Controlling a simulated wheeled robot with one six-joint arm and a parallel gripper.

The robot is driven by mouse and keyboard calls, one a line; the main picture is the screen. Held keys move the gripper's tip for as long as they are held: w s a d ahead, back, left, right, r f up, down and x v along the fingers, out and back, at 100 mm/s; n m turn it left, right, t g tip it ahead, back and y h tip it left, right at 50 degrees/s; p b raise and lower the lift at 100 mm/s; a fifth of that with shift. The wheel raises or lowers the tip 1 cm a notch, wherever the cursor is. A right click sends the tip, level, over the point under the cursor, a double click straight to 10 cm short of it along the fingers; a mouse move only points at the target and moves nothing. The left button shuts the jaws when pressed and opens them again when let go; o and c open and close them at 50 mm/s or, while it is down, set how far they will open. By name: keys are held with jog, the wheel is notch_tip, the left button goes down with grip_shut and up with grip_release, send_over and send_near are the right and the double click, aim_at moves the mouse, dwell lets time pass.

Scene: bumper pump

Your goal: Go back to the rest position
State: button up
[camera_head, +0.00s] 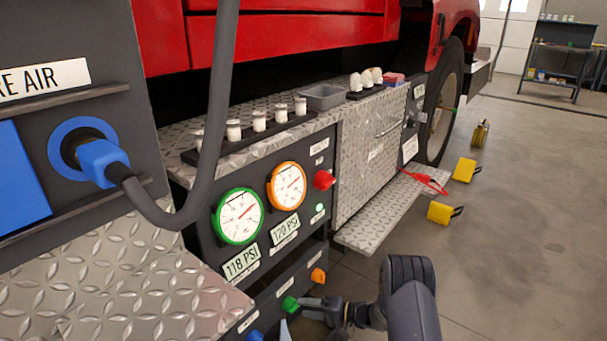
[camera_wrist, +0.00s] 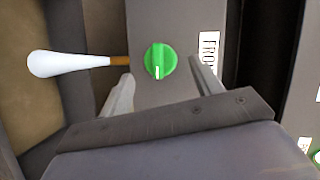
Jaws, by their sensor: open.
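My gripper (camera_wrist: 162,72) is open in the wrist view, with one finger on each side of a green knob (camera_wrist: 160,60). The knob has a white mark at its lower edge. I cannot tell whether the fingers touch it. In the head view my gripper (camera_head: 310,302) is low in the picture, beside a green knob (camera_head: 289,305) on the dark pump panel (camera_head: 300,263). My arm (camera_head: 410,300) reaches in from the bottom, away from a folded rest shape.
A white handle with a brown stem (camera_wrist: 65,64) lies left of the gripper. An orange knob (camera_head: 318,276) and a blue knob (camera_head: 254,335) are nearby. A diamond-plate step (camera_head: 375,225) juts out above right. A thick hose (camera_head: 215,110) hangs left. Floor (camera_head: 530,230) is open at right.

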aim_at(295, 309)
jog(key=b+x, duration=0.1)
jog(key=x, duration=0.3)
jog(key=shift+f, duration=0.1)
jog(key=shift+a+r+p, duration=0.2)
jog(key=shift+r+p, duration=0.05)
jog(key=shift+p, duration=0.1)
jog(key=n+h+p, duration=0.2)
jog(key=n, duration=0.1)
jog(key=shift+n+t, duration=0.3)
jog(key=shift+t, duration=0.1)
jog(key=n+t+h, duration=0.1)
jog(key=n, duration=0.1)
jog(key=shift+s+n+h+p, duration=0.15)
jog(key=shift+n+h+p, duration=0.15)
jog(key=shift+n+p, duration=0.1)
jog(key=n+t, duration=0.1)
jog(key=n+t+h+b, duration=0.1)
jog(key=n, duration=0.1)
jog(key=shift+a+f+h, duration=0.1)
jog(key=shift+a+h, duration=0.05)
jog(key=shift+h, duration=0.15)
jog(key=shift+s+n+t+h+b, duration=0.15)
jog(key=shift+n+t+h+b, duration=0.65)
jog(key=shift+n, duration=0.8)
jog(key=shift+s+d+r+p, duration=0.35)
jog(key=shift+s+d, duration=0.1)
jog(key=shift+s+d+r, duration=0.15)
jog(key=shift+s+d, duration=0.25)
jog(key=shift+s, duration=0.05)
